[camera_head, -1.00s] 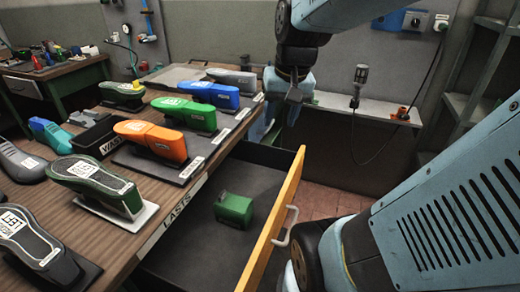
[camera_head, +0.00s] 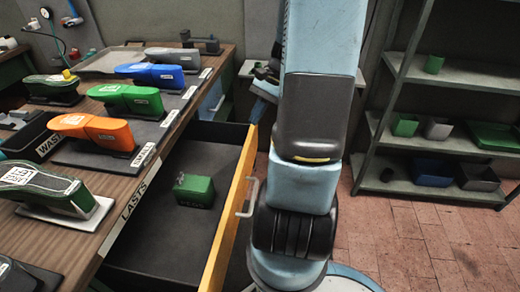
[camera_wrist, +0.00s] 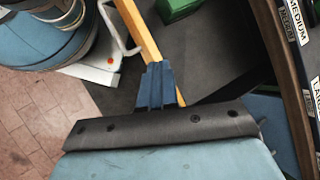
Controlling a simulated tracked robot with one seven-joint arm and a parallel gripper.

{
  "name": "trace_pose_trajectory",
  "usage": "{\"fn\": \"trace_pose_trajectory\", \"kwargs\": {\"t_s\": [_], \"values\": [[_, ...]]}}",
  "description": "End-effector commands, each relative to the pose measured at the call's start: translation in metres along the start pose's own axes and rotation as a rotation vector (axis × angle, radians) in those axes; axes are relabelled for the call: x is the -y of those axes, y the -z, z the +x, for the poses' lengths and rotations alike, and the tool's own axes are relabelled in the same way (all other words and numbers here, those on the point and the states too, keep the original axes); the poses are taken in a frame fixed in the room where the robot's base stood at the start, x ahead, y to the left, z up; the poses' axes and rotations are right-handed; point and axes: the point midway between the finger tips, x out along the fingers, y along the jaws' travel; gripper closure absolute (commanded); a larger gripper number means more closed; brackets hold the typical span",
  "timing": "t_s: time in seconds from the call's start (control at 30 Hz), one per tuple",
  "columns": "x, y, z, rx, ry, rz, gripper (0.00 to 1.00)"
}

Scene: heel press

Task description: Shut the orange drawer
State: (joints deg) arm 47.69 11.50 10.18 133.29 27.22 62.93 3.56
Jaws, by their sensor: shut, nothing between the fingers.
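The orange drawer (camera_head: 226,215) is pulled out from under the workbench, with its orange front standing upright and a pale handle (camera_head: 248,198) on its outer side. A green block (camera_head: 195,190) lies inside on the dark drawer floor. In the wrist view, my gripper (camera_wrist: 158,68) is shut and empty. Its blue fingertips overlap the end of the drawer's orange front edge (camera_wrist: 138,28); I cannot tell whether they touch it. The green block shows at the top of the wrist view (camera_wrist: 178,8).
The wooden bench (camera_head: 50,232) on the left carries orange, green, blue and grey shoe lasts on dark bases. A metal shelf (camera_head: 440,75) with small bins stands at the right. Brick-coloured floor (camera_head: 405,225) is open between the shelf and my arm.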

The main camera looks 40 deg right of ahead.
Motion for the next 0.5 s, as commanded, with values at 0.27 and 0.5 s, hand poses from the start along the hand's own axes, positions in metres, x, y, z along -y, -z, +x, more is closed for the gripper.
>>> {"fn": "trace_pose_trajectory", "kwargs": {"t_s": [0.27, 0.5], "values": [[-0.032, 0.051, 0.017, 0.165, 0.168, 0.218, 1.0], [-0.062, 0.088, 0.032, 0.3, 0.336, 0.387, 1.0]]}}
